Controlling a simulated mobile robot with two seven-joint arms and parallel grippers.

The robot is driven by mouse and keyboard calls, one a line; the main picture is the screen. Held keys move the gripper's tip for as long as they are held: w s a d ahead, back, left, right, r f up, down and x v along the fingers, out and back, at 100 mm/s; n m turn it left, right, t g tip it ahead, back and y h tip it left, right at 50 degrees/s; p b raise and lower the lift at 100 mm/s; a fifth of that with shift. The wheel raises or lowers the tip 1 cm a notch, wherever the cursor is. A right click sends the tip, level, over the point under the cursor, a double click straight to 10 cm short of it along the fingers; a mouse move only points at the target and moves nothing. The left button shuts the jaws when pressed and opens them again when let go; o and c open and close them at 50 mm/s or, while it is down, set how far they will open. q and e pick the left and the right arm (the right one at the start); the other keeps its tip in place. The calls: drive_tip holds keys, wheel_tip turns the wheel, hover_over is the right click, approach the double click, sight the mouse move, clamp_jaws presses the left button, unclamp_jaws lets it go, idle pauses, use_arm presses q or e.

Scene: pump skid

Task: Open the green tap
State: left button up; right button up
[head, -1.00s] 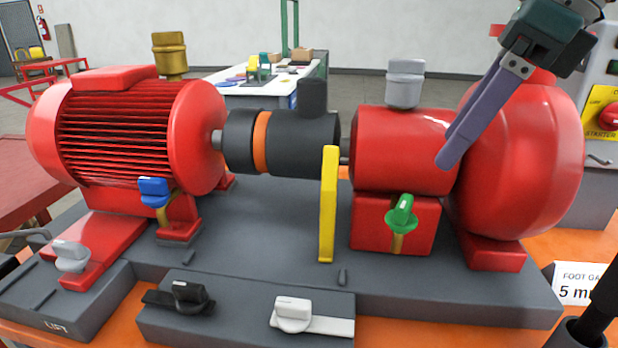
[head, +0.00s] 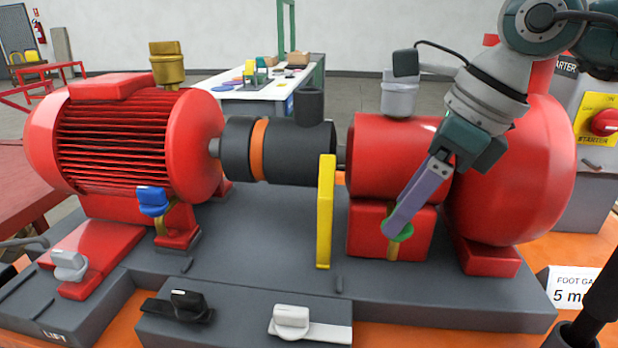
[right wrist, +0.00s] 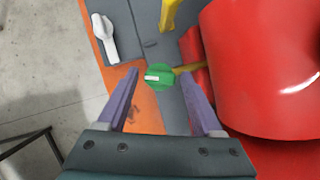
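The green tap (head: 402,236) sits on a brass stem at the front of the red pump block (head: 365,235). In the head view my right gripper (head: 394,228) reaches down from the upper right and partly hides it. In the right wrist view the green tap (right wrist: 160,76) shows as a round knob with a white mark. The purple fingers of my right gripper (right wrist: 158,78) stand apart, one on each side of the knob, with gaps visible. I cannot tell exactly how deep the knob lies between the tips. My left gripper is not in view.
A blue tap (head: 154,201), a yellow upright bar (head: 326,212), a white knob (head: 290,318) and a black knob (head: 188,303) are on the skid. The red pump casing (head: 535,180) bulges close beside my right arm. A grey cup (head: 398,98) stands on top.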

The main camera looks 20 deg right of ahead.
clamp_jaws()
drive_tip(key=n+b, duration=0.2)
drive_tip(key=b, duration=0.1)
drive_tip(key=shift+w+f+n+g+y, duration=0.15)
drive_tip(key=shift+n+g+y, duration=0.25)
drive_tip(key=shift+r+n+b, duration=0.2)
drive_tip(key=shift+n+b, duration=0.1)
drive_tip(key=shift+n, duration=0.4)
drive_tip(key=shift+o, duration=1.3)
unclamp_jaws()
drive_tip(key=shift+g, duration=0.3)
drive_tip(key=v, duration=1)
drive_tip(key=shift+d, duration=0.15)
